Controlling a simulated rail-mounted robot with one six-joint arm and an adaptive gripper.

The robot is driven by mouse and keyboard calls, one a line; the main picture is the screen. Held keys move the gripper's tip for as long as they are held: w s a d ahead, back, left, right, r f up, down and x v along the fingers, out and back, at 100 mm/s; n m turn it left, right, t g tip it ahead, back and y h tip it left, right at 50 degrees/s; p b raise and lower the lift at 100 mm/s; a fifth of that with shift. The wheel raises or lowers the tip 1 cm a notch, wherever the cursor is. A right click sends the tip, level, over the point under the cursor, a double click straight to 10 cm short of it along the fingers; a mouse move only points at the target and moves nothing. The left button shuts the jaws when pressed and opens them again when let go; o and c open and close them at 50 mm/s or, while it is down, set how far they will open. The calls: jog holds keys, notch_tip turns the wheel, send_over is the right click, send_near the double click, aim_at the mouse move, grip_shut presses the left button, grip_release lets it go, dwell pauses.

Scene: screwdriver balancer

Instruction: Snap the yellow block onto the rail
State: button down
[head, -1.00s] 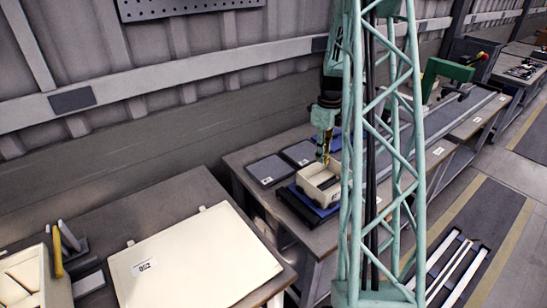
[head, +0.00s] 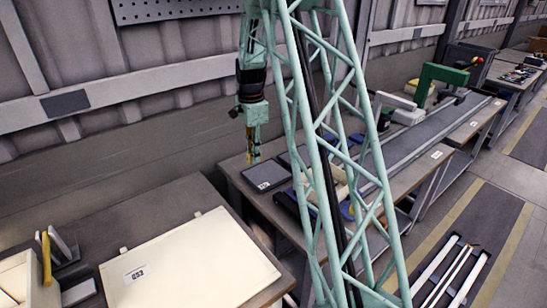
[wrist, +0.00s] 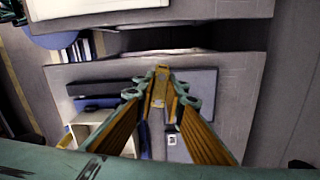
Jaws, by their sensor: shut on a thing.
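My gripper (head: 253,157) hangs above the left end of the middle workbench, near the wall, with its fingers pointing down. In the wrist view its two long orange-brown fingers (wrist: 160,92) come together at the tips. Below the tips lies a dark flat tray or pad, apart from the block as far as I can tell. I cannot pick out the rail for certain; a long grey strip (head: 430,135) runs along the bench at right.
A cream open bin (wrist: 88,128) stands on the bench beside my gripper; my lattice column partly hides it in the head view. A dark flat pad (head: 266,175) lies at the bench's left end. A large cream panel (head: 190,262) lies on the front-left bench. A green frame (head: 440,76) stands farther right.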

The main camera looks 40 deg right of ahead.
jog(key=w+a+r+n+b, duration=0.1)
jog(key=w+a+n, duration=0.1)
jog(key=a+n, duration=0.4)
jog(key=w+a+r+n+b, duration=0.1)
jog(key=a+n, duration=0.5)
jog(key=a, duration=1.1)
jog(key=w+a+r+n+b, duration=0.2)
jog(key=w+a+r+n, duration=0.1)
jog(key=a, duration=0.9)
jog(key=shift+w+n, duration=0.6)
jog(key=shift+n, duration=0.8)
jog(key=shift+a+r, duration=0.1)
